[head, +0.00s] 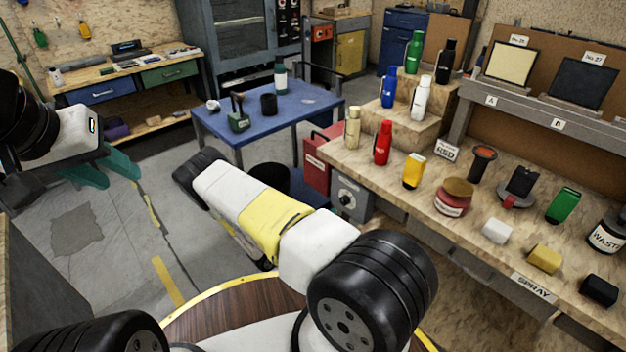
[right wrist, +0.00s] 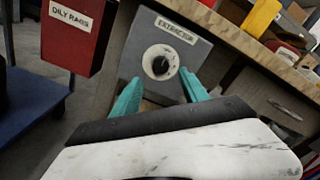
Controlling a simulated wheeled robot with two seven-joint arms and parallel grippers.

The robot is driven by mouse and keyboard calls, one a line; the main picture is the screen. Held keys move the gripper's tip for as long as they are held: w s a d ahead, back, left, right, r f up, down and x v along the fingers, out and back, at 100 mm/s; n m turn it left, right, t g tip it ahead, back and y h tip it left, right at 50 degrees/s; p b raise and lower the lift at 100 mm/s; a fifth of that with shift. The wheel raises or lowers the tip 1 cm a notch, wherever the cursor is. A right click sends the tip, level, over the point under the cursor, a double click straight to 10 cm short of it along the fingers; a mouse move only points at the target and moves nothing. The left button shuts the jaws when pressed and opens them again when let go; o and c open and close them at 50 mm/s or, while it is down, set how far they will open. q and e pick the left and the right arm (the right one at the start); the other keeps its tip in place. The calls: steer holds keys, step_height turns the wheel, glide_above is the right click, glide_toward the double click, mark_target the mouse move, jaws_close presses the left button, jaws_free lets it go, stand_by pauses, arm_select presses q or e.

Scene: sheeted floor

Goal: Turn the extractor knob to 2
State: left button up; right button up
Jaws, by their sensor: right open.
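The extractor box is a grey box with an EXTRACTOR label (right wrist: 176,29) in the right wrist view. Its black knob (right wrist: 160,65) sits on a round white dial; the dial's numbers are too small to read. In the head view the box (head: 351,190) is under the front edge of the right bench. My right gripper (right wrist: 160,92) is open in front of the box, its teal fingers apart, below and to either side of the knob, with nothing between them. In the head view it is hidden. My left gripper (head: 106,172) is open and empty over the floor at left.
A red OILY RAGS bin (right wrist: 78,35) stands just left of the extractor box. A blue table (head: 265,112) is further left. The wooden bench (head: 400,185) above carries bottles, pots and blocks. Grey floor (head: 110,235) at left is clear.

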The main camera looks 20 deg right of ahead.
mark_target(342, 202)
steer(key=x, duration=0.7)
steer(key=shift+d, duration=0.35)
jaws_close()
